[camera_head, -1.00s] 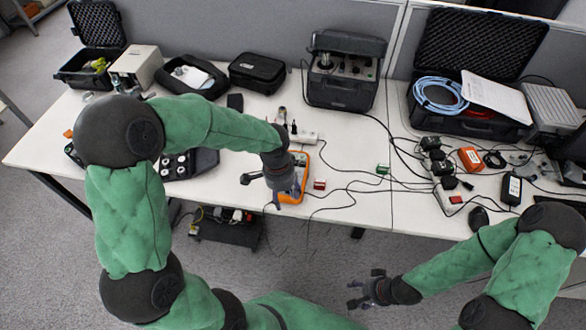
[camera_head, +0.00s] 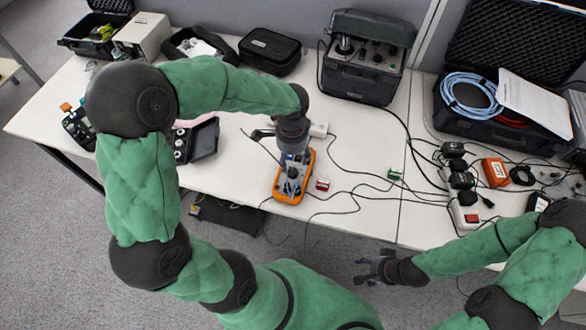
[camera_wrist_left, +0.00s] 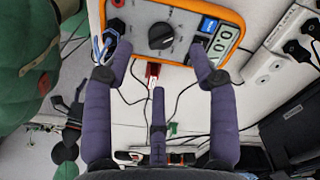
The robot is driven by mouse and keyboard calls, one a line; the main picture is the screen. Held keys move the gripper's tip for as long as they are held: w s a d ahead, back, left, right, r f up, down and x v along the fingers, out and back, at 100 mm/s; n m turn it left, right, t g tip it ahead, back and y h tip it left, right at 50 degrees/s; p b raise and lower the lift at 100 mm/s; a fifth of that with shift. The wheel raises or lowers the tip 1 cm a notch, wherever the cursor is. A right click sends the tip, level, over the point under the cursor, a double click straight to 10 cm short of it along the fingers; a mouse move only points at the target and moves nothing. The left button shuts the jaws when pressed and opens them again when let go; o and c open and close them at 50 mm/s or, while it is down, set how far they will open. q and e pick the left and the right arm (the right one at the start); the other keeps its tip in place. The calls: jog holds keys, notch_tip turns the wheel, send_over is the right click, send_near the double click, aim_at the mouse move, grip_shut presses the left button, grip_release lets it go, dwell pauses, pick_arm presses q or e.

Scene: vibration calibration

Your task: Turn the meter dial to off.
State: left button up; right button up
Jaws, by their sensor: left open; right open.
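The orange-rimmed meter (camera_head: 282,196) lies on the white table below my left gripper (camera_head: 291,168). In the left wrist view the meter (camera_wrist_left: 255,14) shows its grey face, a round black dial (camera_wrist_left: 162,36) with a pale pointer mark, and a display with digits. Whether the fingertips touch the meter's face, I cannot tell. My right gripper (camera_head: 370,268) is open and empty, in front of the table edge.
Black cables cross the table (camera_head: 345,215) around the meter. A small red block (camera_head: 322,184) and a green one (camera_head: 394,174) lie to its right. A black instrument case (camera_head: 365,62) stands behind. An open case with a blue cable coil (camera_head: 470,92) is at the right.

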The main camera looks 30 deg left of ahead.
aim_at(292, 170)
pick_arm(q)
notch_tip(292, 170, down, 7)
jog(key=shift+r+b, duration=0.2)
jog(key=shift+b, duration=0.95)
jog(key=c, duration=1.1)
